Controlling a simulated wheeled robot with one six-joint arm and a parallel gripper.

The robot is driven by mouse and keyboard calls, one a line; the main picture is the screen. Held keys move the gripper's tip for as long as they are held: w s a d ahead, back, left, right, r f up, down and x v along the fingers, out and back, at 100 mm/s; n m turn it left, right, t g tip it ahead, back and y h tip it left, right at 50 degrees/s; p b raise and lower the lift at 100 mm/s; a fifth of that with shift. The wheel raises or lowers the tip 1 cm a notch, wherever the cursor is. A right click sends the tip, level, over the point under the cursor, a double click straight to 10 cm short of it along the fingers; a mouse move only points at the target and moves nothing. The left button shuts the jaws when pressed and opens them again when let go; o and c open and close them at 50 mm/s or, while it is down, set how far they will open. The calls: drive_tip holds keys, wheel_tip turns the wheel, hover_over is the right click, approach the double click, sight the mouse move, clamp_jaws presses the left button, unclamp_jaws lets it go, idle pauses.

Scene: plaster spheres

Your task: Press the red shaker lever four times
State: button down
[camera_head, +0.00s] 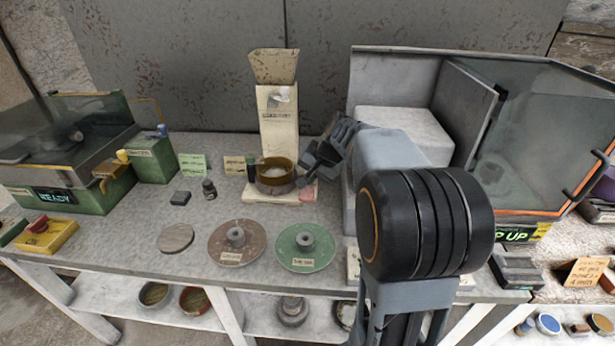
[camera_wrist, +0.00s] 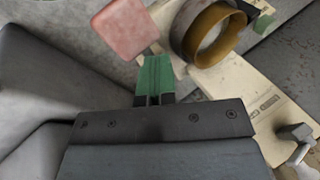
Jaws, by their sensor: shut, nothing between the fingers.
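The shaker is a cream upright unit (camera_head: 279,115) with a hopper on top and a brass-coloured ring (camera_head: 275,176) at its foot. Its red lever (camera_head: 308,192) sticks out at the right of the base, partly hidden by my gripper. In the wrist view the lever's flat red pad (camera_wrist: 124,27) is at the top, left of the ring (camera_wrist: 212,34). My gripper (camera_head: 306,172) is just above the lever in the head view. Its green fingertips (camera_wrist: 155,72) are shut and empty, close to the pad; I cannot tell whether they touch.
A green machine (camera_head: 75,195) stands at the left and a glass-fronted cabinet (camera_head: 540,130) at the right. A brown disc (camera_head: 222,252) and a green disc (camera_head: 320,259) lie in front of the shaker. A small dark bottle (camera_head: 209,188) stands left of it.

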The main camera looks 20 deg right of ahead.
drive_tip(key=shift+w+d+r+p, duration=0.1)
drive_tip(key=shift+w+r+p, duration=0.1)
drive_tip(key=shift+r+p, duration=0.3)
drive_tip(key=shift+w+d+r+p, duration=0.15)
drive_tip(key=shift+r+p, duration=0.25)
drive_tip(key=shift+r, duration=0.2)
drive_tip(key=shift+w+d+r+p, duration=0.1)
drive_tip(key=shift+w+r+p, duration=0.1)
drive_tip(key=shift+r+p, duration=0.3)
drive_tip(key=shift+r, duration=0.1)
drive_tip(key=r+p, duration=0.1)
drive_tip(key=w+r+p, duration=0.1)
drive_tip(key=r+p, duration=0.1)
drive_tip(key=d+r+p, duration=0.1)
drive_tip(key=shift+w+r, duration=0.25)
drive_tip(key=shift+w, duration=0.15)
